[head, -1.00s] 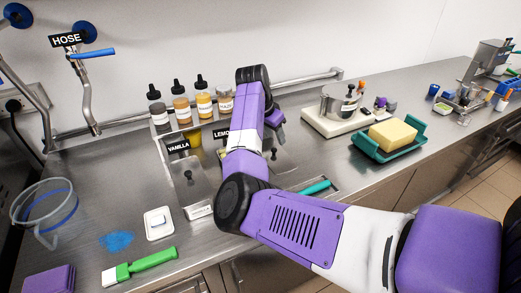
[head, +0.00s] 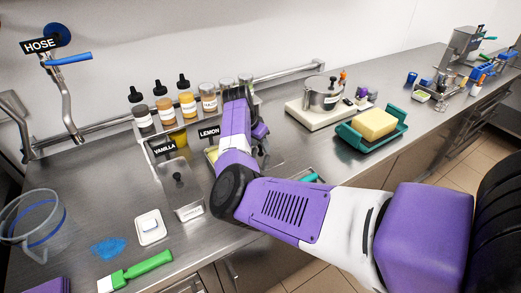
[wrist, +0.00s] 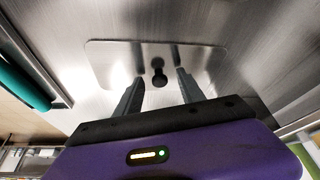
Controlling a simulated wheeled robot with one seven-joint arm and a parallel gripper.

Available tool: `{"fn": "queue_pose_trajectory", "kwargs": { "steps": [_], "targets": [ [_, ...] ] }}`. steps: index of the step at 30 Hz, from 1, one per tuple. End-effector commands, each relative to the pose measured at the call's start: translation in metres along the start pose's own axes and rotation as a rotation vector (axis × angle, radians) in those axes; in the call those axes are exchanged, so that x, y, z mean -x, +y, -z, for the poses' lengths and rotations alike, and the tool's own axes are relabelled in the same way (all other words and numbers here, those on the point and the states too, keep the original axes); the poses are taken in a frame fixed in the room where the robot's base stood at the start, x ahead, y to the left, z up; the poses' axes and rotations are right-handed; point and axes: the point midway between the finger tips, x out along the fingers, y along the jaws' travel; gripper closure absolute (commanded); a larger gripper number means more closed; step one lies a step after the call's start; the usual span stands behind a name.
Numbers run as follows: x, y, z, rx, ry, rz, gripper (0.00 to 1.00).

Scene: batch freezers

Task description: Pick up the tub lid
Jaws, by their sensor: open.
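The tub lid (wrist: 108,62) is a flat, shiny metal plate with a black knob (wrist: 158,66) at its middle, lying on the steel in the wrist view. My gripper (wrist: 160,78) is open, with its two dark fingers apart and the knob showing between them. Whether they touch the lid is not clear. In the head view my purple forearm and gripper (head: 262,150) reach down over the counter and hide most of this lid.
The tub by the LEMON label (head: 209,131) shows pale yellow contents. Several bottles (head: 164,107) stand behind. A white-based device with a metal pot (head: 321,95) and a teal tray with a yellow block (head: 374,124) stand right. A green-handled brush (head: 140,270) lies front left.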

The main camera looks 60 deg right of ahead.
Motion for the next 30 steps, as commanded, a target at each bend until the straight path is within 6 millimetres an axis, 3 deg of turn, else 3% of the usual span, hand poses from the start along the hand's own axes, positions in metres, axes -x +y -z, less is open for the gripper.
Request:
{"fn": "queue_pose_trajectory", "kwargs": {
  "steps": [4,9,11,23,30],
  "targets": [
    [0.0,0.0,0.0,0.0,0.0,0.0,0.58],
    [0.0,0.0,0.0,0.0,0.0,0.0,0.91],
    [0.0,0.0,0.0,0.0,0.001,0.0,1.0],
    [0.003,0.0,0.002,0.0,0.001,0.0,1.0],
    [0.024,-0.001,0.011,-0.003,0.004,0.003,1.0]
  ]
}}
